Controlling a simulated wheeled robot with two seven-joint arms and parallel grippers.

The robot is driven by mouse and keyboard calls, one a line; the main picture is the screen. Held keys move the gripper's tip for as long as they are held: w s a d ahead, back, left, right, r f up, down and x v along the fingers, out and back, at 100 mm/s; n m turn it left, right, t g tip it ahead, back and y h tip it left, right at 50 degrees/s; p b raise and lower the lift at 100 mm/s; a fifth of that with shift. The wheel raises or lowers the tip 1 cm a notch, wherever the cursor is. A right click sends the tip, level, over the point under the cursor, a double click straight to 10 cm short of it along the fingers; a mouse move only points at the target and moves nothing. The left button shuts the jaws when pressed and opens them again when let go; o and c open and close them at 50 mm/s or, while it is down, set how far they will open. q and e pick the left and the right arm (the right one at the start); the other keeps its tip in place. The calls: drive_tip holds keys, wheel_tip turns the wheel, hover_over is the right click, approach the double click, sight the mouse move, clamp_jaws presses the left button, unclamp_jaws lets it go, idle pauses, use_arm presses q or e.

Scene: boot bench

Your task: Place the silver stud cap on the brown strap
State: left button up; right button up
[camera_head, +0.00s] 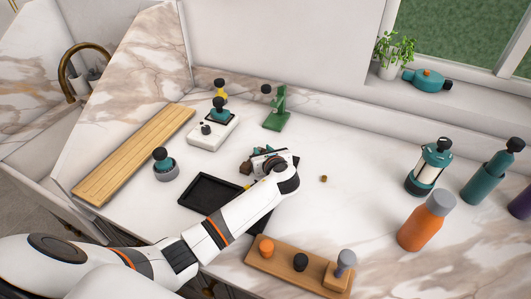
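My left gripper (262,155) is above the middle of the counter, pointing away from me. Its fingers are mostly hidden by its own body, so I cannot tell whether they are open or shut. A small dark brown and teal item (246,167) shows at its left side, partly hidden; I cannot tell whether it is the brown strap. A tiny brown, ring-like piece (323,178) lies on the counter to the right of the gripper. I cannot make out a silver stud cap. My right gripper is not in view.
A black tray (192,201) lies just left of my forearm. A wooden block with knobs (283,268) is in front. A white device (203,139), green stand (275,121) and grey-based knob (166,172) stand behind. Bottles, including an orange one (419,229), stand right. Counter right of the gripper is mostly clear.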

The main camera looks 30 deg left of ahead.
use_arm(q)
drive_tip(key=shift+s+a+f, duration=0.1)
drive_tip(key=shift+s+f, duration=0.05)
drive_tip(key=shift+s, duration=0.05)
drive_tip(key=v, duration=1.2)
drive_tip(key=shift+w+r+b, duration=0.15)
drive_tip(key=shift+r+b, duration=0.15)
drive_tip(key=shift+r, duration=0.1)
